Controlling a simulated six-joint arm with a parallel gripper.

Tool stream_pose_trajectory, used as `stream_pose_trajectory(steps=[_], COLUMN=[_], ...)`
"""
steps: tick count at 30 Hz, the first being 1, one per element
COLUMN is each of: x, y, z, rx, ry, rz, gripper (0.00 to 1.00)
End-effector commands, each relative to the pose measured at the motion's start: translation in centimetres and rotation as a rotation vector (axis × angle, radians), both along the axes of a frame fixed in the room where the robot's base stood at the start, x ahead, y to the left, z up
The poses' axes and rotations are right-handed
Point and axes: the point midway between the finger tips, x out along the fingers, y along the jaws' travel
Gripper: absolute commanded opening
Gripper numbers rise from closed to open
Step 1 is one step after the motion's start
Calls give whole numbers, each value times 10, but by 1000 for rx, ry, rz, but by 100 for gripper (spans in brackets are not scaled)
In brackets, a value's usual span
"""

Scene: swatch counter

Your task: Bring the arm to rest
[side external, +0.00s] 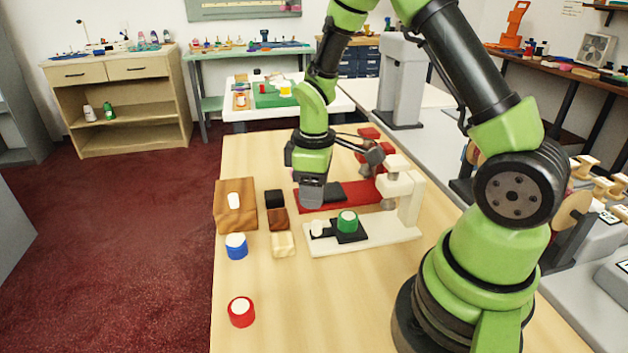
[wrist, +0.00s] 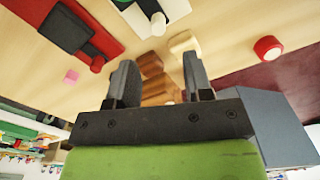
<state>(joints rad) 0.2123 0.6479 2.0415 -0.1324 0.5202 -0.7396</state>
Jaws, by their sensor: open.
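My gripper (side external: 312,197) hangs over the wooden table (side external: 290,330), above the front left of the red stand and right of the small blocks. In the wrist view my gripper (wrist: 160,78) has its two dark fingers apart, with nothing held between them. Beyond the fingers are a brown block (wrist: 158,87) and a cream block (wrist: 184,42). The arm is bent, with the forearm pointing down at the table.
A white stand (side external: 385,236) holds a green white-topped piece (side external: 347,221) on a black pad. A red stand (side external: 365,194) is behind it. A wooden board (side external: 222,212), a blue piece (side external: 236,247) and a red piece (side external: 241,313) lie left. The table's near middle is clear.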

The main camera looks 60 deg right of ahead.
Motion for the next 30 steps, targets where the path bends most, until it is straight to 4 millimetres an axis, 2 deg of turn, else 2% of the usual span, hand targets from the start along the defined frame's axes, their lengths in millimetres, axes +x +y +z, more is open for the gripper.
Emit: stream_pose_trajectory(steps=[4, 17, 20, 23, 27, 30], x=[0, 0, -1, -6, -26, -45], y=[0, 1, 6, 16, 35, 48], z=[15, 23, 42, 74, 124, 153], rx=[0, -1, 0, 9, 52, 103], ry=[-2, -11, -50, -120, -236, -313], rz=[0, -10, -54, -135, -283, -386], gripper=[47, 47, 47, 47, 47, 47])
